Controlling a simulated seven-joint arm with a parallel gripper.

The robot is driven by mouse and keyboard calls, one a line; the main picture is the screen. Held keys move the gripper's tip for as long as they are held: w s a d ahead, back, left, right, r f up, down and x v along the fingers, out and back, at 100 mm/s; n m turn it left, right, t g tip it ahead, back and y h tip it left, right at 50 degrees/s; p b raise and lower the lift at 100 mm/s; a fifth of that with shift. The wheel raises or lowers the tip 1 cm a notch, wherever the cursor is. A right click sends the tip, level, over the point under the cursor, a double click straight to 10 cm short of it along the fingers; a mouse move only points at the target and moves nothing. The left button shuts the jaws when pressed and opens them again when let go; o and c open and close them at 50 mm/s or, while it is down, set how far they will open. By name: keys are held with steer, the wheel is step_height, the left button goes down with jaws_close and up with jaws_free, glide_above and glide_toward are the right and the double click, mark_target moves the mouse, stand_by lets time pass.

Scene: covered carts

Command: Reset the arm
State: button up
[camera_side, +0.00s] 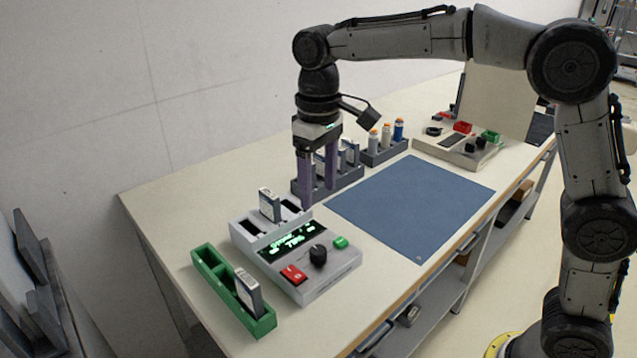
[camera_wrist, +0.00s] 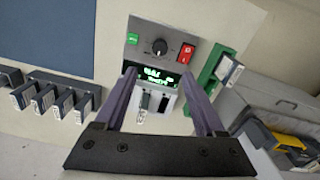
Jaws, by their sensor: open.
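My gripper (camera_side: 318,183) points down above the bench, beside the charger and in front of the grey rack. Its purple fingers are apart with nothing between them; they also show in the wrist view (camera_wrist: 166,82). The charger (camera_side: 335,272) has a lit green display, a red button, a green button and a black knob. One battery (camera_side: 269,204) stands upright in a charger slot, and other slots look empty. In the wrist view the charger (camera_wrist: 146,56) lies beyond the fingertips.
A green tray (camera_side: 209,264) at the front left holds one battery (camera_side: 248,292). A grey rack (camera_side: 349,178) with several batteries stands behind my gripper. The blue mat (camera_side: 410,205) is clear.

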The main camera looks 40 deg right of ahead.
steer(key=s+d+r+m+t, duration=0.2)
steer(key=s+d+r+t, duration=0.1)
steer(key=s+d+r, duration=0.65)
steer(key=s+d+f+t, duration=0.2)
steer(key=s+f, duration=1)
steer(key=s, duration=0.3)
steer(key=shift+t, duration=0.3)
steer(key=shift+s, duration=0.1)
steer(key=shift+c, duration=0.4)
